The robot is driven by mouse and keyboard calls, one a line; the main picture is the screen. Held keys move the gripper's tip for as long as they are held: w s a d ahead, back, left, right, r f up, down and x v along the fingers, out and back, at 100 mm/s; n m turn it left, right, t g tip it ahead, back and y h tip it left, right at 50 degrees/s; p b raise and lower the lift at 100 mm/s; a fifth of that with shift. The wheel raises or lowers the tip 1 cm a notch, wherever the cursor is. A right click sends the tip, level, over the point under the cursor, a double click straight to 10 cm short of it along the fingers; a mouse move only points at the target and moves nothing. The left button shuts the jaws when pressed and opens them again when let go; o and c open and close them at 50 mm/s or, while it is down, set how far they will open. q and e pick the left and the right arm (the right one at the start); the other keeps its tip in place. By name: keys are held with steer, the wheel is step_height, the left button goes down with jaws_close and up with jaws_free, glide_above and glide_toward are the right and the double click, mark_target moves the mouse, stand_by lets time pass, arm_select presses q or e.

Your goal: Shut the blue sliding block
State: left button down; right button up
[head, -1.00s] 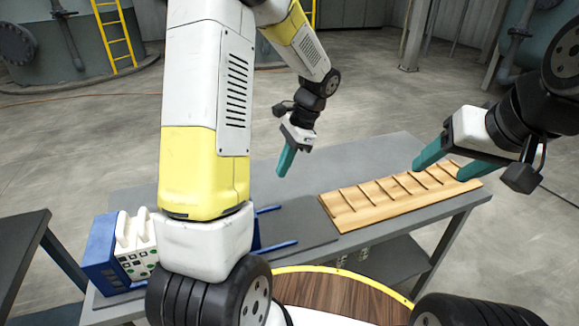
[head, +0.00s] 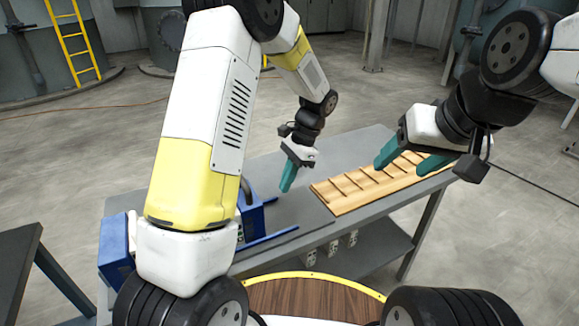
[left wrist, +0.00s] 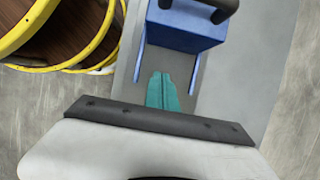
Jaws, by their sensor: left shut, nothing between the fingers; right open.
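The blue sliding block (head: 252,218) with a dark handle stands on the grey table, just right of my left arm, which partly hides it. It also shows at the top of the left wrist view (left wrist: 186,24), between two blue rails. The fixed blue end block (head: 115,248) is at the far left, partly hidden by my arm. My left gripper (head: 287,179) is shut and empty, to the right of the sliding block. In the left wrist view its teal fingers (left wrist: 162,90) are between the rails, apart from the block. My right gripper (head: 404,160) is open and empty above the wooden board.
The slatted wooden board (head: 372,184) lies on the right of the grey table (head: 345,152). Two blue rails (head: 268,238) run along the table. A dark table (head: 22,270) stands at the left. A yellow-rimmed round wooden top (head: 312,298) is in front.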

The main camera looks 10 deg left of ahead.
mark_target(251, 208)
arm_select(q)
steer(key=x, duration=0.6)
steer(key=shift+s+r, duration=0.1)
steer(key=shift+s+a+r, duration=0.1)
steer(key=shift+s+a, duration=0.2)
steer(key=shift+a, duration=0.25)
steer(key=shift+s+a, duration=0.35)
steer(key=shift+a, duration=0.2)
steer(key=shift+s+a, duration=0.35)
steer(key=shift+a, duration=0.2)
steer(key=shift+s+a, duration=0.65)
steer(key=shift+a, duration=0.3)
steer(key=shift+s+a, duration=0.7)
steer(key=shift+a, duration=0.3)
